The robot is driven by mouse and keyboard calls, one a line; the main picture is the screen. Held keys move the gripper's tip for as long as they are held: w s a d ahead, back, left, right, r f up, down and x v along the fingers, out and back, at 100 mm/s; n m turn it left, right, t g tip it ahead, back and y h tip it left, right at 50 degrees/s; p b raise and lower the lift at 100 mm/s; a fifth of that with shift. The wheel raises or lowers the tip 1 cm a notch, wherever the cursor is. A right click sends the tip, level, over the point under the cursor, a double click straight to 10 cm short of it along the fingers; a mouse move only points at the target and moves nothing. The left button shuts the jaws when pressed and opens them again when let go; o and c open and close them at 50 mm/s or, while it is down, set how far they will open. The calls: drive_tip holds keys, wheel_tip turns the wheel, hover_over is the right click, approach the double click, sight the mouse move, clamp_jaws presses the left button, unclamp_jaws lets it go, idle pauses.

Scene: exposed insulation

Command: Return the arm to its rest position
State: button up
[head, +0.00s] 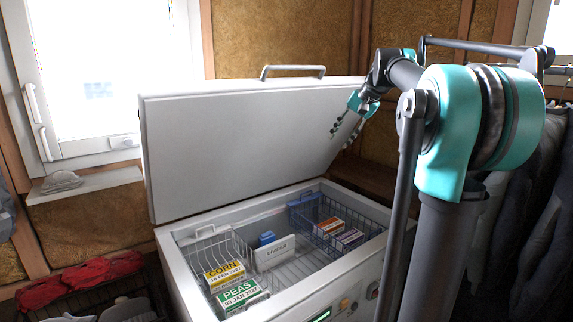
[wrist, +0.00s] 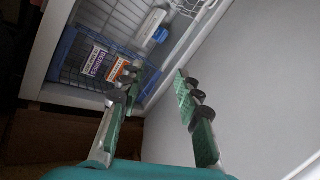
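My arm rises at the right in the head view, and its gripper (head: 343,135) hangs by the right part of the raised freezer lid (head: 235,140). In the wrist view my gripper (wrist: 155,84) has its two green-padded fingers spread apart with nothing between them. The lid fills the right of the wrist view, close beside one finger. Below the gripper, the open chest freezer (head: 340,258) holds its baskets. Whether the gripper touches the lid cannot be told.
A wire basket holds corn (head: 224,274) and peas (head: 240,294); a blue basket (head: 308,212) holds several boxes, and a white divider (head: 274,253) stands between. A window (head: 100,70) is at the left. Dark clothes (head: 535,210) hang at the right behind my arm.

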drive_tip(key=s+f+n+h, duration=0.1)
drive_tip(key=s+f+n, duration=0.1)
drive_tip(key=s+f, duration=0.8)
drive_tip(key=s+d+f+n+h, duration=0.1)
drive_tip(key=s+f+h, duration=0.1)
drive_tip(key=s+f, duration=0.8)
drive_tip(key=s+f+n+t+h, duration=0.1)
drive_tip(key=s+f+n+h, duration=0.1)
drive_tip(key=s+f, duration=0.8)
wheel_tip(320, 180, down, 9)
drive_tip(key=shift+s+d+f+n, duration=0.1)
drive_tip(key=shift+s+d+n, duration=0.1)
drive_tip(key=shift+n, duration=0.1)
drive_tip(key=shift+a, duration=0.1)
